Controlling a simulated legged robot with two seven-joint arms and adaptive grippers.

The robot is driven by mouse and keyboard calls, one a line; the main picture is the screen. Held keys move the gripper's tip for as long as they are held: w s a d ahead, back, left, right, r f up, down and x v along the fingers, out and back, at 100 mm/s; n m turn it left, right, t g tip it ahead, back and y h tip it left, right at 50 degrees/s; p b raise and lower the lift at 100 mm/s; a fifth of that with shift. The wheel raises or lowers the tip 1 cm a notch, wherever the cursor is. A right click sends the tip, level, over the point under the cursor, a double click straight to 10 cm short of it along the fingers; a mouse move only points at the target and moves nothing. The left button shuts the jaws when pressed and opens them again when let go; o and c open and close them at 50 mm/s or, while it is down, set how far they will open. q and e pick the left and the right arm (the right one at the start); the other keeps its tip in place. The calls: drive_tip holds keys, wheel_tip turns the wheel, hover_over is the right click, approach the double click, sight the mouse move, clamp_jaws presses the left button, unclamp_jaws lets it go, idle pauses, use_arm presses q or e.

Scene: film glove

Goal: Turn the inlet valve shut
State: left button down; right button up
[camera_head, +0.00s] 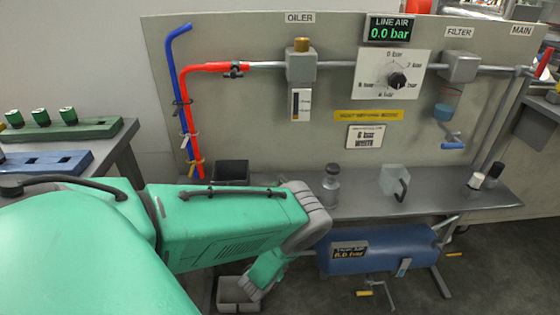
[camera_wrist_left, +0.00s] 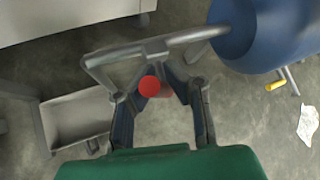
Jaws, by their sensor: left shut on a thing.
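In the left wrist view a red round knob (camera_wrist_left: 149,87), which I take to be the inlet valve's, sits by a grey pipe (camera_wrist_left: 120,56) coming from the blue tank (camera_wrist_left: 277,35). My left gripper (camera_wrist_left: 158,78) is shut on the red knob, with dark fingers on both sides of it. The fingertips are partly hidden by the knob and pipe. In the head view my green left arm crosses the lower left and hides the knob and fingers. My right gripper is not in view.
The panel (camera_head: 240,110) carries an oiler, a filter, a dial and a "0.0 bar" line display (camera_head: 390,29). A grey bin (camera_wrist_left: 75,125) stands left of my gripper. The bench (camera_head: 430,195) holds a grey bottle and small parts. Yellow-handled levers sit under the tank.

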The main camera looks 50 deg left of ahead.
use_arm(q)
drive_tip(key=shift+s+d+f, duration=0.35)
drive_tip(key=shift+s+d, duration=0.1)
drive_tip(key=shift+d, duration=0.15)
drive_tip(key=c, duration=1.5)
unclamp_jaws()
drive_tip(key=shift+c, duration=0.2)
drive_tip(key=shift+w+a+r, duration=0.1)
drive_tip(key=shift+w+r, duration=0.1)
drive_tip(key=shift+r, duration=0.05)
drive_tip(key=v, duration=1.2)
